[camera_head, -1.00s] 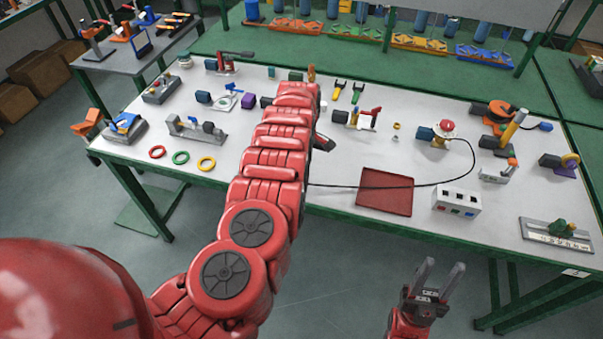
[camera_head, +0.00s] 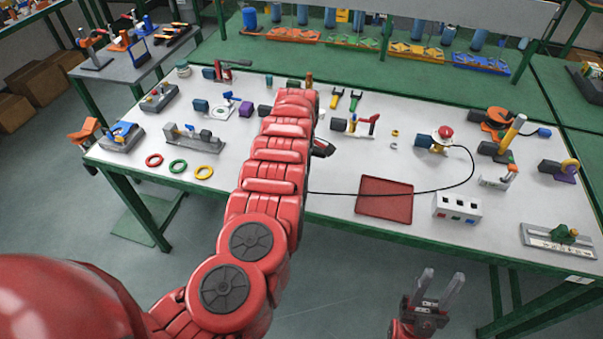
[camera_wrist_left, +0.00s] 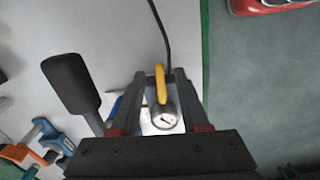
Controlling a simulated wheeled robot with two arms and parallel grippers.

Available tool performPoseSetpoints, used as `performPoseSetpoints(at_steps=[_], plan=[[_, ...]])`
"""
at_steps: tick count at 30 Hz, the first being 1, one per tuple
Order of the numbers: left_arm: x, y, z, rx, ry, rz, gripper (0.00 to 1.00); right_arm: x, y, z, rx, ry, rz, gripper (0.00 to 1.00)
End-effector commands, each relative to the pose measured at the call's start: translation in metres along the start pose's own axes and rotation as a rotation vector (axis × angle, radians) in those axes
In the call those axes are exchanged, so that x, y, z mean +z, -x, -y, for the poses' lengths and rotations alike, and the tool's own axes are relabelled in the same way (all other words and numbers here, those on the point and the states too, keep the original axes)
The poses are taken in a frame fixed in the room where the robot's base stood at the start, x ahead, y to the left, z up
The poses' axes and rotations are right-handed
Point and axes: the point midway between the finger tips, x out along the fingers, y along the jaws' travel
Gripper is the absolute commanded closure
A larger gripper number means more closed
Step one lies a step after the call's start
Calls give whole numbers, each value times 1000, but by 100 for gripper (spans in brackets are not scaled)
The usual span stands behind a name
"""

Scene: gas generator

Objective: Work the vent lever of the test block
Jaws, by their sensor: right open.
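In the left wrist view, a yellow lever (camera_wrist_left: 161,84) stands above a silver round gauge (camera_wrist_left: 165,121) with a white face. They appear to belong to the test block, whose body is mostly hidden. My left gripper (camera_wrist_left: 160,76) is open, with the lever between its fingers in the picture and gaps on both sides; I cannot tell the depth. In the head view my left arm hides this spot and the gripper's fingers. My right gripper (camera_head: 440,285) is open and empty, in front of the table's near edge.
A black handle (camera_wrist_left: 72,85) stands left of my left gripper in the wrist view. A black hose (camera_head: 400,193) runs across the table past a red tray (camera_head: 384,198) toward a red-topped device (camera_head: 443,133). A white socket box (camera_head: 457,207) stands right of the tray.

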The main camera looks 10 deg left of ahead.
Motion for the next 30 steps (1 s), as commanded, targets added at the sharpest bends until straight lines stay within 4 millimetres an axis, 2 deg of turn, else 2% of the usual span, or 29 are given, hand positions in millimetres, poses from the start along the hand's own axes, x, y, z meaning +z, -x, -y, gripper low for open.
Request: performPoseSetpoints(at_steps=[8,13,24,30], plan=[[0,2,0,1,0,0,55,0,1,0,0,0,0,55],[2,21,-2,4,-2,1,55,1,5,0,0,0,0,55],[0,114,-2,6,1,-1,55,5,28,1,0,0,0,55],[-1,155,0,2,1,1,55,6,34,2,0,0,0,55]])
